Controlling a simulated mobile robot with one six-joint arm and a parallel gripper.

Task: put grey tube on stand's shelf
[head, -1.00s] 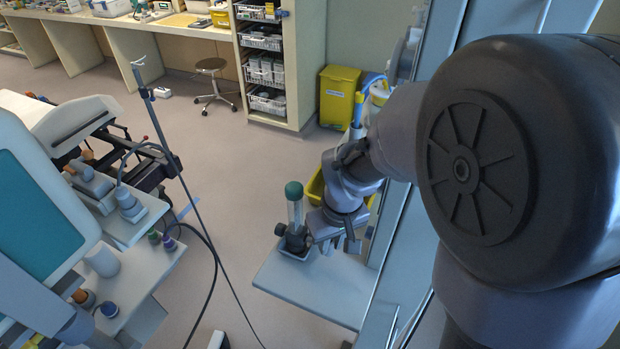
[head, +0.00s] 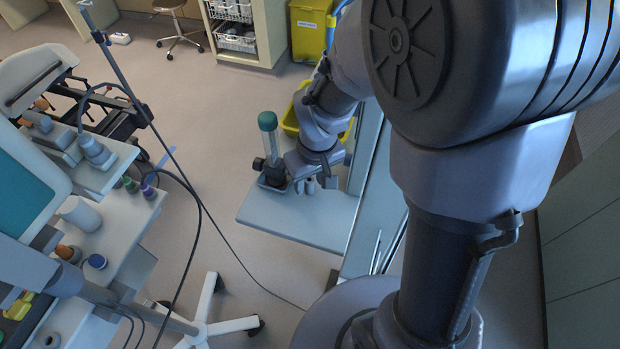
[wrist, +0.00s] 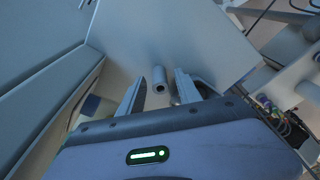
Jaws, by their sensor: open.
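The grey tube (wrist: 158,76) is a short hollow cylinder on the pale board (wrist: 205,40) in the wrist view, its open end facing the camera. My gripper (wrist: 158,90) is open, with one finger on each side of the tube and a gap to each. In the head view, my gripper (head: 311,183) is low over the same board (head: 300,220), where the tube is hard to tell from the fingers. The wheeled stand on the left has an upper shelf (head: 112,166) and a lower shelf (head: 138,222), both partly covered with objects.
A clear tube with a green cap (head: 270,140) stands in a dark holder beside my gripper. A yellow bin (head: 307,38) is behind. A pole and dark cable (head: 205,225) run between stand and board. The stand's white wheeled base (head: 205,320) is on the floor.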

